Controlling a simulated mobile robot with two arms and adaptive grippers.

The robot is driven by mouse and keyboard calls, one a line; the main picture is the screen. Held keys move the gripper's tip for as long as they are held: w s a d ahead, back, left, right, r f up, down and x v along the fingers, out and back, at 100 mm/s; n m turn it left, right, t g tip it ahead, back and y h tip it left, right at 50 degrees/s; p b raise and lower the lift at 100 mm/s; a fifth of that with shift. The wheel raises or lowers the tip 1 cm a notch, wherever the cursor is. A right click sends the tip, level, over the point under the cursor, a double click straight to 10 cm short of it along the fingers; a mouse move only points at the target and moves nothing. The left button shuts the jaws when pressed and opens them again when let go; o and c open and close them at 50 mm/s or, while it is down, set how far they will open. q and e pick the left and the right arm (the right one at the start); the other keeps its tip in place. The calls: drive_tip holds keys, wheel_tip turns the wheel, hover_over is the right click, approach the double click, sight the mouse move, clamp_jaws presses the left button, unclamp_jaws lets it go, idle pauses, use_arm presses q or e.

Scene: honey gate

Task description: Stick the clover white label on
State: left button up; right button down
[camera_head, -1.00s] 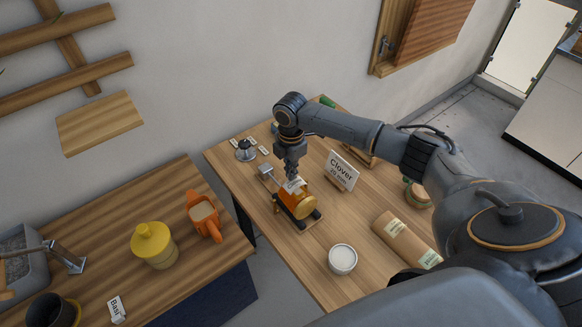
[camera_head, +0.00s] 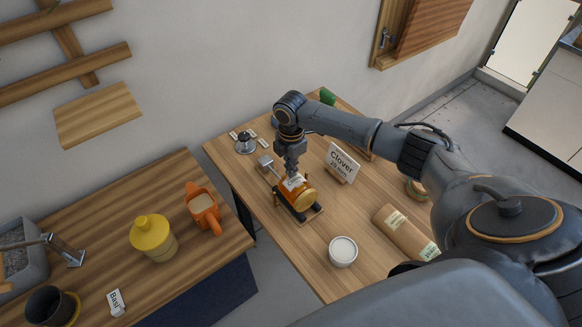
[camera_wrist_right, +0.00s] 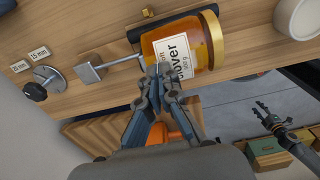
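The honey jar (camera_head: 305,198) is amber with a gold lid and lies on its side in a dark cradle (camera_head: 285,211) on the right-hand table. The white clover label (camera_head: 294,182) is against the jar's upper side; its printed face shows in the right wrist view (camera_wrist_right: 178,58). My right gripper (camera_head: 291,172) points down over the jar. In the wrist view its fingertips (camera_wrist_right: 158,70) are close together at the label's edge, covering part of it. Whether the whole label touches the glass is unclear. My left gripper (camera_wrist_right: 266,116) shows only in the wrist view, fingers apart and empty.
A Clover sign (camera_head: 341,164) stands behind the jar to the right. A white round pot (camera_head: 343,251) and a brown paper roll (camera_head: 403,232) are in front. A metal lever (camera_head: 266,163) and black knob (camera_head: 245,143) are left of the jar. The left table holds a yellow-lidded jar (camera_head: 154,238).

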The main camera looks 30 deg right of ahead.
drive_tip(key=shift+f, duration=0.45)
drive_tip(key=c, duration=2.1)
unclamp_jaws()
drive_tip(key=o, duration=0.7)
drive_tip(key=shift+c, duration=0.2)
